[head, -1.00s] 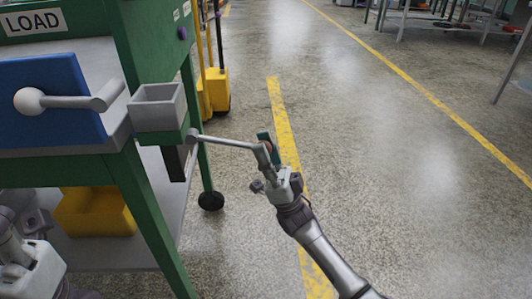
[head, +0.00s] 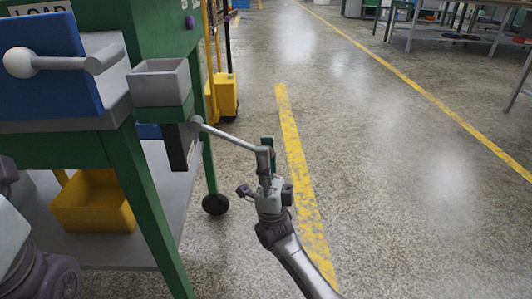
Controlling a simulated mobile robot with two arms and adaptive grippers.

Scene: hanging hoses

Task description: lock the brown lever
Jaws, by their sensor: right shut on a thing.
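A lever with a grey metal arm (head: 230,137) sticks out to the right from a pivot (head: 196,124) on the side of the green machine. It slants down to the right in the head view. Its handle end (head: 264,151) is partly hidden by my right gripper. My right gripper (head: 266,172) is shut on this handle end, clear of the machine. The lever's brown colour is hard to make out. My left arm shows at the lower left edge, but its gripper does not show.
A blue panel (head: 60,85) with a ball-ended handle (head: 70,63) and a grey open box (head: 160,82) are at the left. A yellow bin (head: 92,200) sits on the lower shelf. A yellow cart (head: 226,95) stands behind. The floor right of my right arm is clear.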

